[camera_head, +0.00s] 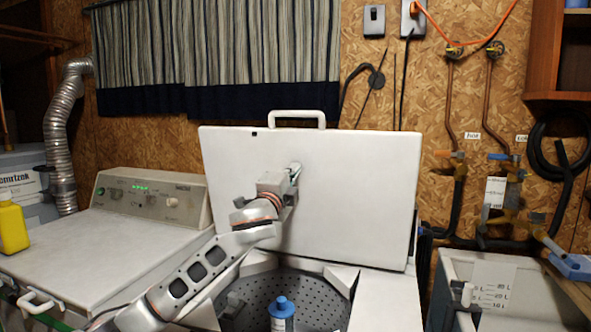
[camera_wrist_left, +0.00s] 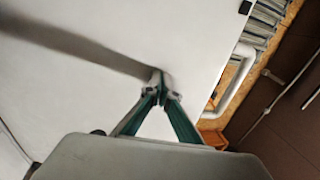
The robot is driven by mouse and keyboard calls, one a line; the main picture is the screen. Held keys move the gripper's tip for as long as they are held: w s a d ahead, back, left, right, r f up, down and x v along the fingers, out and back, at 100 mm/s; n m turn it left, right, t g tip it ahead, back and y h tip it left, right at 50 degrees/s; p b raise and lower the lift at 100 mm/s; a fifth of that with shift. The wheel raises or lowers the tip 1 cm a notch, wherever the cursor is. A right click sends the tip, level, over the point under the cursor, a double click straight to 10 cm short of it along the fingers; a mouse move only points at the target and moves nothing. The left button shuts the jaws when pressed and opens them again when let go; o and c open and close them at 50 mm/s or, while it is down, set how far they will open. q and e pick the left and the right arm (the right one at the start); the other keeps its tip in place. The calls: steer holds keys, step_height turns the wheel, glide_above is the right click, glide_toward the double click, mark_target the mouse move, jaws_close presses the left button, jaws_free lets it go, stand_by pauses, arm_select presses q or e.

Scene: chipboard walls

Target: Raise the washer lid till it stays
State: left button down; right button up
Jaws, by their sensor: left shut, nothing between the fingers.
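The washer lid (camera_head: 345,185) is a white panel that stands raised, near upright, at the back of the washer. A white handle (camera_head: 297,116) shows along its top edge. Below it the washer's drum (camera_head: 310,296) is open, with a blue-capped bottle (camera_head: 281,312) in it or in front of it. My left gripper (camera_head: 294,172) is shut and empty, in front of the lid's inner face, left of its middle. In the left wrist view its fingertips (camera_wrist_left: 160,80) are at the white lid surface (camera_wrist_left: 130,30); touching seems likely but is not certain. My right gripper is not in view.
A dryer-like machine (camera_head: 110,230) with a rear control panel stands on the left, a yellow bottle (camera_head: 12,225) at its far left. A grey sink (camera_head: 510,285) is on the right. Pipes (camera_head: 490,130) and a striped curtain (camera_head: 220,55) are behind.

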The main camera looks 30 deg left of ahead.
arm_select(q)
steer(key=w+p, duration=0.2)
steer(key=w+a+r+p, duration=0.1)
steer(key=shift+w+g, duration=0.1)
steer(key=shift+g, duration=0.2)
steer(key=shift+w+a+r+g+p, duration=0.15)
steer(key=shift+w+p, duration=0.45)
steer(key=shift+w, duration=0.05)
steer(key=shift+w+a+r+g+p, duration=0.1)
steer(key=shift+w+g+p, duration=0.05)
steer(key=shift+w+p, duration=0.45)
steer(key=shift+f, duration=0.15)
steer(key=p+v, duration=0.2)
steer(key=v, duration=0.5)
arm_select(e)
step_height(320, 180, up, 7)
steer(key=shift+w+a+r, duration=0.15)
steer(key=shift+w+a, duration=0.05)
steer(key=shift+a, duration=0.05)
arm_select(q)
steer(key=shift+f, duration=0.1)
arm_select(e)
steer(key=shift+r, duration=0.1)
